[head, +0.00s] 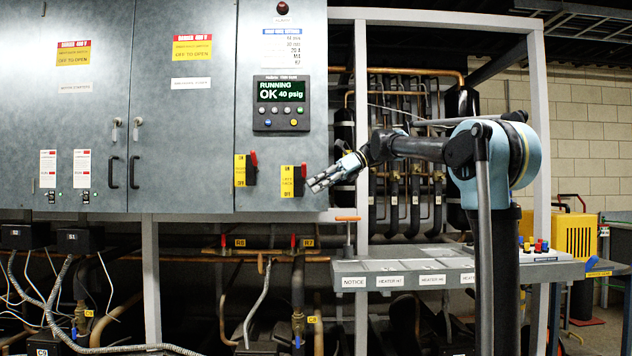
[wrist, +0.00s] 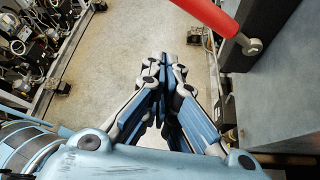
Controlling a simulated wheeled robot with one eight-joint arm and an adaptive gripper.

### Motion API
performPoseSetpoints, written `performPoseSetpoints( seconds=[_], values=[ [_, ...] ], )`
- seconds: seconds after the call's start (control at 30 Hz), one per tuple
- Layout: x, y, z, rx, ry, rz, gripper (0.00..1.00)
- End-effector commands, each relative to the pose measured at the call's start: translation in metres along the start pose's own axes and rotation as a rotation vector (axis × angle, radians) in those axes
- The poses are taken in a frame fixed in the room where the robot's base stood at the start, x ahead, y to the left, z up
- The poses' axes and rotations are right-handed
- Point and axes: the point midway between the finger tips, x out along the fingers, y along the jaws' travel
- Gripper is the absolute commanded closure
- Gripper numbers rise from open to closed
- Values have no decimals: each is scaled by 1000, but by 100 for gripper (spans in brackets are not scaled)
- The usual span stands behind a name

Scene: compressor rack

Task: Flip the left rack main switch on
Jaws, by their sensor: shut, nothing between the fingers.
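Two rack switches with yellow plates, black boxes and red handles sit low on the grey cabinet front in the head view. The left switch (head: 240,170) is farther from my gripper, and its red handle (head: 253,158) shows at the upper part of its box. The right switch (head: 287,181) has its red handle (head: 303,169) up too. My gripper (head: 312,187) is shut and empty, just right of the right switch. In the wrist view my fingers (wrist: 165,62) are together, and a red handle (wrist: 205,14) is at the upper right, apart from them. I cannot tell which switch it belongs to.
A control panel (head: 281,103) reading "RUNNING OK 40 psig" is above the switches. Cabinet doors (head: 182,110) with handles are to the left. Below run pipes with red valves (head: 293,242). A grey labelled shelf (head: 400,268) extends under my arm. Open floor (wrist: 140,60) shows in the wrist view.

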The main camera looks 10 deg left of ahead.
Motion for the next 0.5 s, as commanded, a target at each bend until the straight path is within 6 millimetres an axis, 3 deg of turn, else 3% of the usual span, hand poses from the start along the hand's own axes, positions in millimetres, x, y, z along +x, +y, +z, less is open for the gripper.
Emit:
performPoseSetpoints(
  seconds=[0.5],
  values=[
    [-81,-14,-1,0,0,0,100]
  ],
)
